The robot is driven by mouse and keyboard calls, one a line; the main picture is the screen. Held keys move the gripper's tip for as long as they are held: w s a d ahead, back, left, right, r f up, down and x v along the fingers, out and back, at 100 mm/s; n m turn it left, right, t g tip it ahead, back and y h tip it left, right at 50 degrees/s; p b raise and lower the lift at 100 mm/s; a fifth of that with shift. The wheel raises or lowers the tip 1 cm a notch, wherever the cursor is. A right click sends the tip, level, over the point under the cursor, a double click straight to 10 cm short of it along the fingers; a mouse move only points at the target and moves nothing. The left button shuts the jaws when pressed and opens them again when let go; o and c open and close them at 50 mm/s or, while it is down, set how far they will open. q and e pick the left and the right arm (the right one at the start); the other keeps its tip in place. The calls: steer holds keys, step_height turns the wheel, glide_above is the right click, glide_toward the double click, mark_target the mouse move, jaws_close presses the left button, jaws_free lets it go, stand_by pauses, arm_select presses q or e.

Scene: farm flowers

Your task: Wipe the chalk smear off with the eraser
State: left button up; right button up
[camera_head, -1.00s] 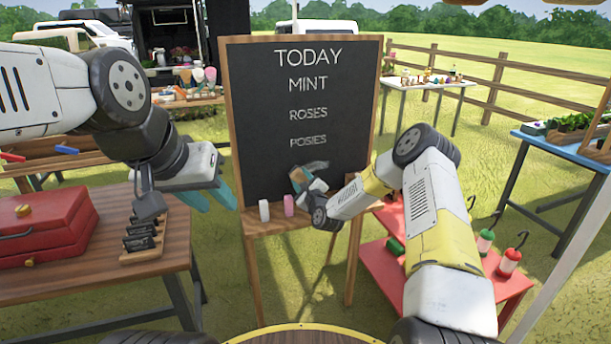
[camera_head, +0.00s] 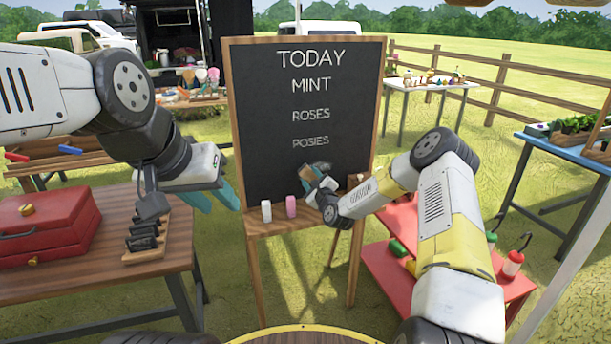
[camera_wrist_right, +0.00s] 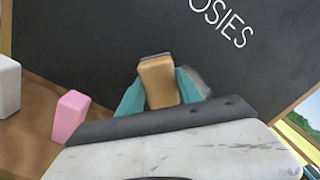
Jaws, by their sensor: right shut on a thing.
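The chalkboard (camera_head: 260,120) stands on a wooden easel and reads TODAY, MINT, ROSES, POSIES. My right gripper (camera_head: 309,177) is shut on the eraser, a tan block (camera_wrist_right: 158,82) with a grey edge, held up at the board's lower part below POSIES. In the right wrist view a pale grey chalk smear (camera_wrist_right: 196,80) shows just right of the eraser, partly behind a teal finger. In the head view the gripper hides most of that area. My left gripper (camera_head: 217,198) is open and empty, left of the easel, its teal fingers apart.
A white chalk (camera_head: 266,211) and a pink chalk (camera_head: 291,207) stand on the easel ledge. A wooden table (camera_head: 165,235) with a red toolbox (camera_head: 45,228) is at left. A red shelf (camera_head: 385,270) is behind my right arm.

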mark_target(297, 173)
steer(key=shift+w+d, duration=0.35)
steer(key=shift+d, duration=0.55)
steer(key=shift+w+d, duration=0.35)
steer(key=shift+d, duration=0.5)
steer(key=shift+w+d, duration=0.35)
steer(key=shift+d, duration=0.75)
steer(key=shift+w+d, duration=0.3)
steer(key=shift+d, duration=0.85)
steer(key=shift+w+d, duration=0.35)
steer(key=shift+d, duration=0.75)
steer(key=shift+s+a, duration=0.55)
steer(key=shift+a, duration=1.2)
steer(key=shift+s+a, duration=0.6)
steer(key=shift+a, duration=1.1)
steer(key=shift+s+a, duration=0.55)
steer(key=shift+a, duration=1.2)
steer(key=shift+s+a+r, duration=0.1)
steer(key=shift+s+a, duration=0.15)
steer(key=shift+a, duration=0.6)
steer(key=shift+s+a, duration=0.2)
steer(key=shift+a, duration=0.65)
steer(key=shift+v, duration=2.95)
steer(key=shift+s+d, duration=0.1)
